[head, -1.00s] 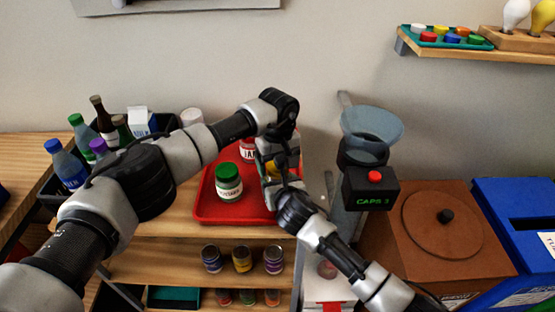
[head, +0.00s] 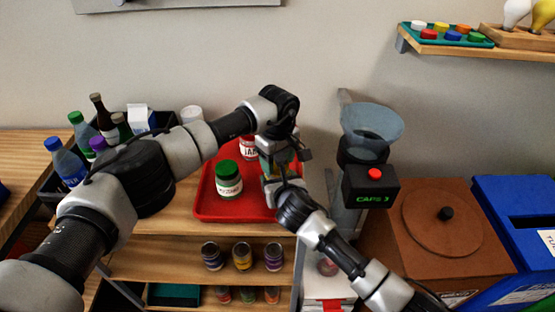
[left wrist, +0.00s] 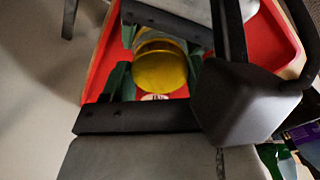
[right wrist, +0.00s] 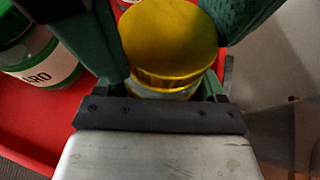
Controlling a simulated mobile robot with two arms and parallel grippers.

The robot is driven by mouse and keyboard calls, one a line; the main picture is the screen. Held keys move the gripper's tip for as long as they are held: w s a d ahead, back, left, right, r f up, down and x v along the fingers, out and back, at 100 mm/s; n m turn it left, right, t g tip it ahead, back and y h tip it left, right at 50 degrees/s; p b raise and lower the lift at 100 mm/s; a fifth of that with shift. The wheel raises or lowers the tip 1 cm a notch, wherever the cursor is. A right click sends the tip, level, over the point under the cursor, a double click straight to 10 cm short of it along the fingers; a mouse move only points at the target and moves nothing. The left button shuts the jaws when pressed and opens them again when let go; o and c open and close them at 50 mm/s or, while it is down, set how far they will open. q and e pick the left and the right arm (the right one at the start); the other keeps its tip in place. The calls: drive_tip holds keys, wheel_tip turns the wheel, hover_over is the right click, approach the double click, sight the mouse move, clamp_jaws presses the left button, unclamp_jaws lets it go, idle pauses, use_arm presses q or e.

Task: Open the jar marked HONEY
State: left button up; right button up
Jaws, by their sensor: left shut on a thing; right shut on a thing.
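A jar with a yellow lid (left wrist: 160,68) is between my two grippers over the red tray (head: 205,207). The lid also shows large in the right wrist view (right wrist: 168,38). My left gripper (head: 278,150) reaches it from the far side and my right gripper (head: 280,180) from the near side. Both are shut on this jar; which part each one grips is hard to tell. A sliver of white label shows below the lid in the left wrist view, too small to read. The head view mostly hides the jar behind the grippers.
The caps machine (head: 370,188) with a funnel is close on the right. Bottles stand in a black crate at left.

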use_arm(q)
drive_tip(key=o, duration=1)
drive_tip(key=shift+r, duration=0.1)
wheel_tip(320, 180, up, 4)
drive_tip(key=shift+r, duration=0.15)
drive_tip(key=shift+c, duration=0.3)
wheel_tip(320, 180, up, 3)
drive_tip(key=m, duration=0.3)
drive_tip(key=shift+f, duration=3.8)
drive_tip(key=c, duration=0.9)
drive_tip(key=shift+n, duration=1.4)
drive_tip(key=shift+c, duration=0.2)
